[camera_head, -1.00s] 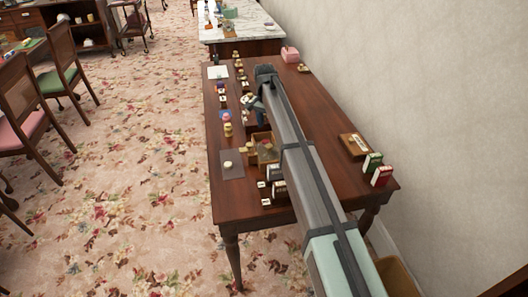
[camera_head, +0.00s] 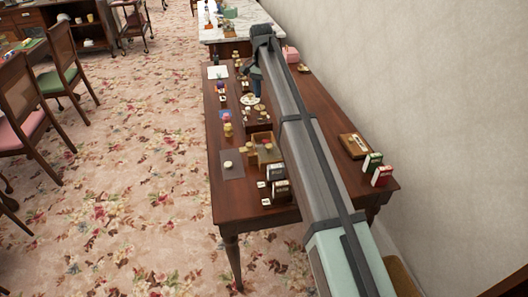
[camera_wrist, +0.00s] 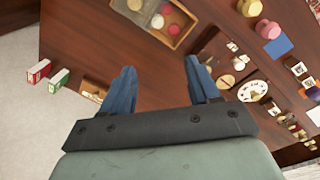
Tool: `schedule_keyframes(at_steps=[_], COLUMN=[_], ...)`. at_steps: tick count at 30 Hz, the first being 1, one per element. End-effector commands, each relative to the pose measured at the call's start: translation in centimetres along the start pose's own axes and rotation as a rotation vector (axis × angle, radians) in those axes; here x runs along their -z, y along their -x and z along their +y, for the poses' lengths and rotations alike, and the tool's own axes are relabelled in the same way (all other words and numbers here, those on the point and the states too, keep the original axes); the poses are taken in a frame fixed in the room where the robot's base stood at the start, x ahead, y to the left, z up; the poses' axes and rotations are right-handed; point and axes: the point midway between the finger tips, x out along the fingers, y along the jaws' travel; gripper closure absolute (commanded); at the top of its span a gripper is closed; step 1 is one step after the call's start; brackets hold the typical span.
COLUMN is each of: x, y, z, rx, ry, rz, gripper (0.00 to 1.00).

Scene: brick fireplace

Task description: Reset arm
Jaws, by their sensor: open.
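My gripper (camera_wrist: 161,88) shows in the wrist view with its two blue fingers spread apart and nothing between them but bare table top. In the head view my gripper (camera_head: 257,88) hangs from the end of my arm above the wooden table (camera_head: 318,107), its fingers partly hidden. A wooden box (camera_wrist: 202,35) with red, pink and pale round pieces lies beyond the fingers in the wrist view. A white round dish (camera_wrist: 253,91) lies just right of the right finger. I cannot tell the exact height above the table.
Small boxes and round pieces line the table's left side. Red (camera_head: 382,176) and green (camera_head: 371,162) boxes and a wooden tray (camera_head: 355,146) stand at the right. A wall (camera_head: 420,100) borders the right side.

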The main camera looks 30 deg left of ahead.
Motion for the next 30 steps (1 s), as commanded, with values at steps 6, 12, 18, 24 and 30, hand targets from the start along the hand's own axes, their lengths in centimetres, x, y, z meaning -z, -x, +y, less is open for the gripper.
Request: schedule_keyframes(at_steps=[6, 12, 18, 24, 30], x=[0.0, 0.0, -0.8, -5.4, -11.3], y=[0.0, 0.0, -0.6, -3.5, -8.1], z=[0.0, 0.0, 1.6, 9.8, 19.9], rx=[0.000, 0.000, -0.001, -0.006, -0.010], ry=[0.000, 0.000, 0.004, 0.041, 0.095], rz=[0.000, 0.000, -0.006, -0.043, -0.101], gripper=[0.39, 0.39, 0.39, 0.39, 0.39])
